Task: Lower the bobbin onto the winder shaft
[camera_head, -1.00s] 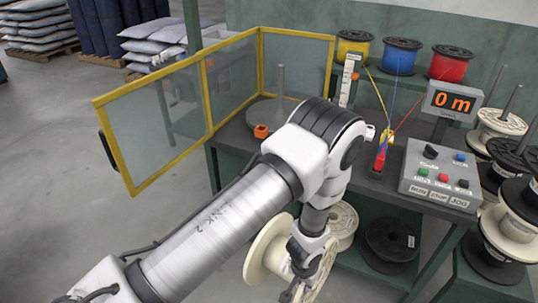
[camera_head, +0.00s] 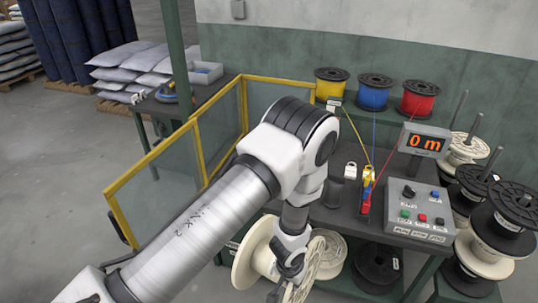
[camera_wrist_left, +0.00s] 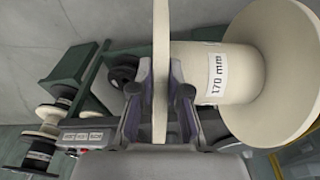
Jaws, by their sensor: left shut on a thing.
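A cream bobbin (camera_head: 252,252) hangs below my left forearm in the head view, its axis roughly level. My left gripper (camera_head: 288,272) is shut on it. In the left wrist view the fingers (camera_wrist_left: 160,92) pinch one flange (camera_wrist_left: 161,45) of the bobbin, one finger on each face. The barrel (camera_wrist_left: 208,72) carries a "170 mm" label, and the other flange (camera_wrist_left: 285,75) is at the right. The winder shaft is hidden behind my arm in the head view. My right gripper is not in view.
A yellow-framed guard (camera_head: 150,190) stands left of the dark table (camera_head: 330,215). Red, blue and yellow wires run from spools on the back rack to a guide (camera_head: 366,190). A control box (camera_head: 420,212) and "0 m" display (camera_head: 427,142) are at right, beside stacked spools (camera_head: 500,225).

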